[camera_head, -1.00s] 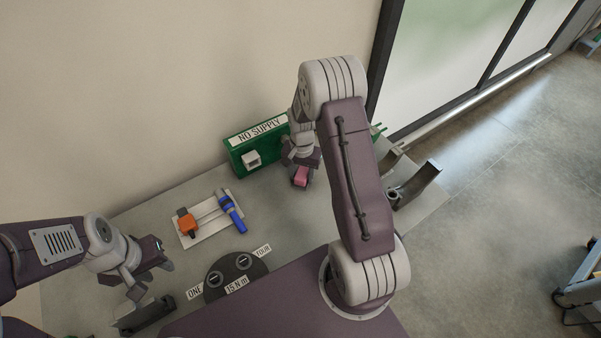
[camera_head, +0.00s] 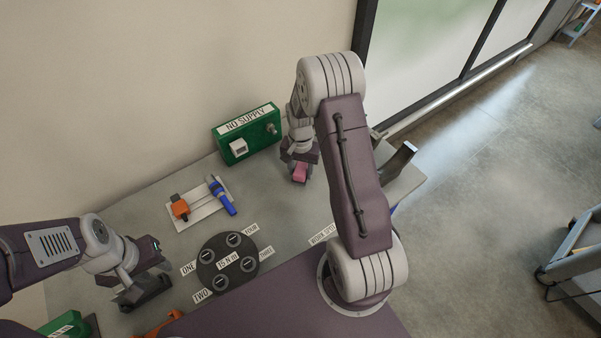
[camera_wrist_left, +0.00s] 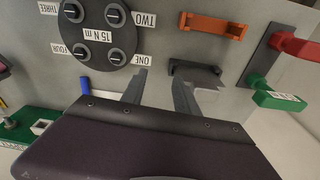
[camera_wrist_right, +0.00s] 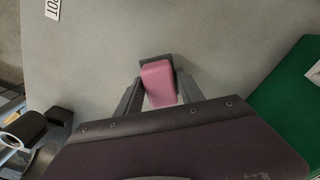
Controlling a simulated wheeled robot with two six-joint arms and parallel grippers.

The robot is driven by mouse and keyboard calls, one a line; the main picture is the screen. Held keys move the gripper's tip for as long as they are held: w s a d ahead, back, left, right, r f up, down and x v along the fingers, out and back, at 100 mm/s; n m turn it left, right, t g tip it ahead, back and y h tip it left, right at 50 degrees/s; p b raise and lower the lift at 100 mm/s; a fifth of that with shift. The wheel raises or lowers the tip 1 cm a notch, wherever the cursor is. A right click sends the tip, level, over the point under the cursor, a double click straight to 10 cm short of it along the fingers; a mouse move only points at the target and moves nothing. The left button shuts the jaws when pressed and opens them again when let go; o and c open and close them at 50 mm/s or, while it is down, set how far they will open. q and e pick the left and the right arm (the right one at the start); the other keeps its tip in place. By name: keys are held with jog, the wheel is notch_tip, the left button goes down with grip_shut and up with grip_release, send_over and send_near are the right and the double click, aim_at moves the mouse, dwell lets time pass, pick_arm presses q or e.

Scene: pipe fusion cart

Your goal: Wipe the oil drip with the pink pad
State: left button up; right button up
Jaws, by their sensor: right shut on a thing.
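The pink pad (camera_head: 300,173) is in my right gripper (camera_head: 299,179), just right of the green box in the head view. In the right wrist view, the pink pad (camera_wrist_right: 158,84) with a dark end sits between the two fingers of my right gripper (camera_wrist_right: 158,90), over grey table top. My left gripper (camera_head: 148,292) is low at the left of the table. In the left wrist view my left gripper (camera_wrist_left: 160,82) has its fingers apart with nothing between them. I cannot make out an oil drip in any view.
A green box (camera_head: 248,146) labelled "NO SUPPLY" stands against the wall. A white plate (camera_head: 202,212) carries orange and blue parts. A dark disc (camera_head: 228,262) holds several round fittings. A "WORK SPOT" label (camera_head: 323,233) lies beside my right arm. Bare table (camera_head: 275,205) lies between them.

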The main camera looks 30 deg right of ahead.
jog(key=shift+w+r+p, duration=0.25)
jog(key=shift+r+p, duration=0.7)
jog(key=shift+r, duration=0.3)
notch_tip(320, 180, up, 2)
jog(key=shift+s+r+p, duration=0.15)
jog(key=shift+p, duration=0.85)
jog(key=shift+r+p, duration=0.3)
jog(key=shift+r, duration=0.1)
